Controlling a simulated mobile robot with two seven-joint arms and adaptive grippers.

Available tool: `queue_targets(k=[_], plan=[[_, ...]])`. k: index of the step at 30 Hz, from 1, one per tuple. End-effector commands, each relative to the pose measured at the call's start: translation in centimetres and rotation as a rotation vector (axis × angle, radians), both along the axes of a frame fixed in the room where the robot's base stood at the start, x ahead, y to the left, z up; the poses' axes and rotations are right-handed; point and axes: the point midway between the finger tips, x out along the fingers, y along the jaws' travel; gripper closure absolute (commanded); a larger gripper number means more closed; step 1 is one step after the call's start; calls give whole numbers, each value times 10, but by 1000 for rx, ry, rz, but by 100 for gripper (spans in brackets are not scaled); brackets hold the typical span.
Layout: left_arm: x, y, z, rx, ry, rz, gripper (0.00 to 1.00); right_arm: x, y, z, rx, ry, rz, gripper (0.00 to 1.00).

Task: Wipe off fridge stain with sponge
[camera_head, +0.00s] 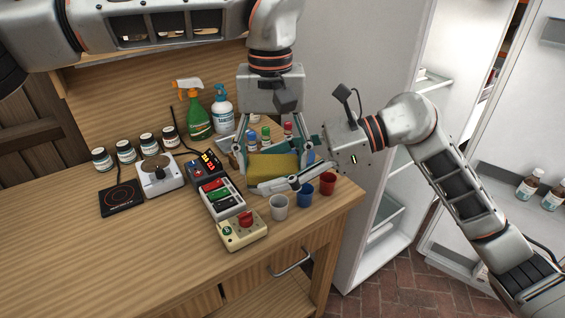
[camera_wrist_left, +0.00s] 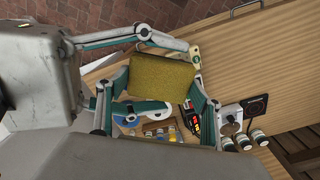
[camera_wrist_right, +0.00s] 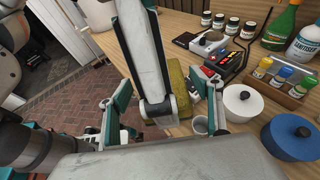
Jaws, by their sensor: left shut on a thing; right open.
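A yellow-green sponge (camera_head: 275,168) is held by my left gripper (camera_head: 274,156) above the right end of the counter. It fills the space between the left fingers in the left wrist view (camera_wrist_left: 165,79). My right gripper (camera_head: 292,172) is open close beside the left one. In the right wrist view, a left-arm finger and part of the sponge (camera_wrist_right: 178,85) show between the open right fingers; I cannot tell if they touch it. The white fridge (camera_head: 345,65) stands right of the counter with its door (camera_head: 520,130) open. I see no clear stain on it.
White, blue and red cups (camera_head: 279,207) stand at the counter's front right. Button and switch boxes (camera_head: 243,230), a hot plate (camera_head: 121,198), several jars (camera_head: 126,151), a green spray bottle (camera_head: 196,115) and a pump bottle (camera_head: 222,110) stand on it. The counter's left is clear.

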Motion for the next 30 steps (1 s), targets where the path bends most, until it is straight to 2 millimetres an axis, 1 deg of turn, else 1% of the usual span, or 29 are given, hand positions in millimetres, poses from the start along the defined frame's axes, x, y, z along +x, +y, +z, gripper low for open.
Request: queue_targets(k=[5,6,8,9,10,12,13,14,15,25,28,30], plan=[[0,0,0,0,0,0,47,0,0,0,0,0,0,35],[0,0,0,0,0,0,47,0,0,0,0,0,0,46],[0,0,0,0,0,0,47,0,0,0,0,0,0,61],[0,0,0,0,0,0,47,0,0,0,0,0,1,72],[0,0,0,0,-1,0,47,0,0,0,0,0,1,76],[0,0,0,0,-1,0,47,-1,0,0,0,1,2,76],[1,0,0,0,-2,0,27,-1,0,0,0,1,2,76],[1,0,0,0,-2,0,19,-1,0,0,0,1,2,76],[1,0,0,0,-2,0,15,0,0,0,0,1,2,76],[0,0,1,0,-1,0,15,0,0,0,0,0,1,76],[1,0,8,0,-2,2,15,0,0,0,0,0,0,76],[1,0,17,0,-4,3,15,0,0,0,0,0,0,76]])
